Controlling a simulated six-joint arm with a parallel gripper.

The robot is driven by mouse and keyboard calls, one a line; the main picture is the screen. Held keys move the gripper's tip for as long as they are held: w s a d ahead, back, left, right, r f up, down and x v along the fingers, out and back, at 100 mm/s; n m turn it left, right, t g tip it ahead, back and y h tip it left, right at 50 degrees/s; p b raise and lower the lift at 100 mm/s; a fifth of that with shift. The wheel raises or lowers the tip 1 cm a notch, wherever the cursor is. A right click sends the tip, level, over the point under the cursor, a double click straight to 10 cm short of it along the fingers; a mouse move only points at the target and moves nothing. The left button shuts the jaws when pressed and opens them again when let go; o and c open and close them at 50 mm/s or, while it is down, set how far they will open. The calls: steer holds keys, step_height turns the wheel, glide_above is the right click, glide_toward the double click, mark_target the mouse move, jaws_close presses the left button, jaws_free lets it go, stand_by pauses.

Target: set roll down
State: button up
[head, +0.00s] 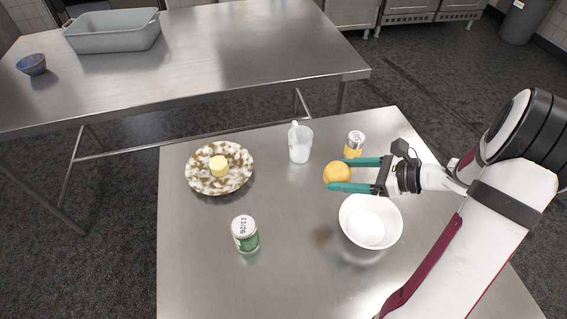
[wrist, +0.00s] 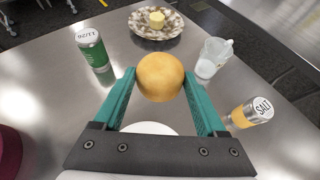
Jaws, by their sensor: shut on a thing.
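The roll (head: 337,173) is round and golden brown. My gripper (head: 340,175) is shut on it, with a teal finger on either side. The roll is held above the steel table (head: 200,270), with a dark shadow or reflection on the table to its lower left. In the wrist view the roll (wrist: 160,77) sits between the fingertips. The white bowl (head: 371,222) stands on the table just below and beside my gripper; in the wrist view it is mostly hidden behind the gripper's base.
A speckled plate (head: 205,184) with a yellow block (head: 219,166) is at the left. A green can (head: 245,235) stands at the front, a clear jug (head: 301,145) at the back, and a salt shaker (head: 354,144) behind my gripper. The table's middle is clear.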

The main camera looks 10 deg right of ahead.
steer(key=shift+s+d+f+n+g+y, duration=0.1)
steer(key=shift+s+f+n+g+y, duration=0.25)
steer(key=shift+s+f, duration=0.65)
steer(key=x, duration=1.2)
steer(key=shift+w+d+f, duration=0.1)
steer(key=shift+d+f, duration=0.05)
steer(key=shift+f, duration=0.05)
step_height(320, 180, down, 4)
steer(key=shift+w+f, duration=0.1)
steer(key=shift+w, duration=0.05)
steer(key=shift+f, duration=0.15)
